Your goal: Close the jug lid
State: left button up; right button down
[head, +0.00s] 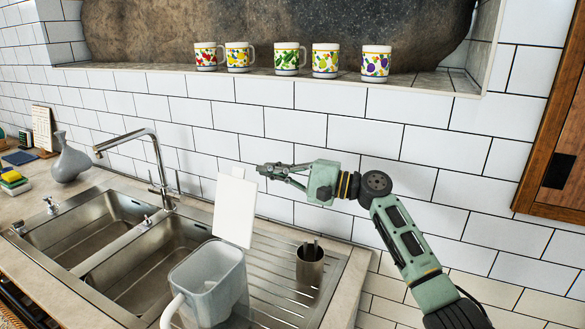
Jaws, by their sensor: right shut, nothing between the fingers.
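The jug (212,285) is a translucent grey container with a white handle at its lower left. It stands on the ribbed steel drainboard at the bottom middle of the head view. Its white lid (235,208) stands up, nearly vertical, at the jug's far side, so the top of the jug is open. My right gripper (263,170) is shut and empty. Its fingertips point left, close to the lid's upper right edge; I cannot tell whether they touch it. My left gripper is not in view.
A steel cup (310,264) with something in it stands on the drainboard (275,299) right of the jug. The double sink (130,258) and its tap (160,172) lie to the left. Several patterned mugs (289,58) stand in the wall niche above. A wooden cabinet (560,130) is at right.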

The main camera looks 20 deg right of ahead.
jog(key=a, duration=0.1)
jog(key=s+a+p, duration=0.1)
jog(key=s+a+r+p, duration=0.1)
jog(key=shift+a+r, duration=0.1)
jog(key=shift+a, duration=0.25)
jog(key=shift+r, duration=0.1)
